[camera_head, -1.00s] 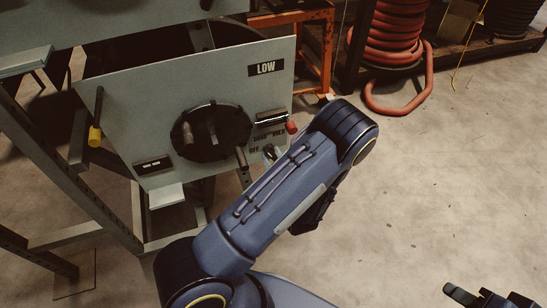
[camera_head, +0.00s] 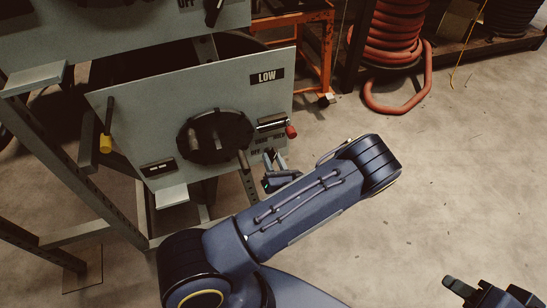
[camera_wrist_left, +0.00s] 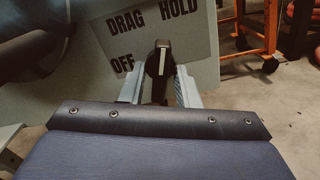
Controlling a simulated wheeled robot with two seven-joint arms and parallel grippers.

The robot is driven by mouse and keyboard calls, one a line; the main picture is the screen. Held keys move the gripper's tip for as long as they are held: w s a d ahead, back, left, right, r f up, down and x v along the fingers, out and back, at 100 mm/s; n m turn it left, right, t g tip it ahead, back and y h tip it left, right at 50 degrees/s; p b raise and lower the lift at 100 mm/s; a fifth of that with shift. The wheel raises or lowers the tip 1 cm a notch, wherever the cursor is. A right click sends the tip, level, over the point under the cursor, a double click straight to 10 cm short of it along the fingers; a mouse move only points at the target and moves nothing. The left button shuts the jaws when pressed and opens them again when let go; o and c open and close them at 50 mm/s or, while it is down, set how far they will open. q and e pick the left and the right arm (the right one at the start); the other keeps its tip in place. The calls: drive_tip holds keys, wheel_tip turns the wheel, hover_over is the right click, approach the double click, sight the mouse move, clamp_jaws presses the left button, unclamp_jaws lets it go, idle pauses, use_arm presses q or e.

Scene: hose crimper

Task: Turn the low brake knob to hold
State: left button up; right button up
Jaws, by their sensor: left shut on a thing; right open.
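The low brake knob (camera_wrist_left: 160,62) is black with a pale line on its tip. In the left wrist view it sits at the panel's label plate, between my left gripper's two grey fingers (camera_wrist_left: 158,76). The pale line points up, between the words DRAG and HOLD; OFF is at lower left. My left gripper (camera_head: 275,158) is shut on the knob, at the lower right of the LOW panel (camera_head: 190,100) in the head view. The knob is too small to make out there. My right gripper (camera_head: 490,297) is open and empty at the lower right corner.
The LOW panel bears a round black dial (camera_head: 215,135), a red-tipped lever (camera_head: 290,131) and a yellow-tipped lever (camera_head: 105,143). An orange frame (camera_head: 325,60) and a red hose coil (camera_head: 392,40) stand behind. The floor at right is clear.

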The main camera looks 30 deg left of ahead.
use_arm(q)
drive_tip(key=shift+m+p, duration=0.3)
drive_tip(key=shift+m, duration=0.6)
drive_tip(key=o, duration=0.6)
drive_tip(key=shift+s, duration=0.1)
drive_tip(key=p+v, duration=0.1)
drive_tip(key=v, duration=0.6)
drive_tip(key=shift+s+d, duration=0.2)
drive_tip(key=shift+d, duration=0.1)
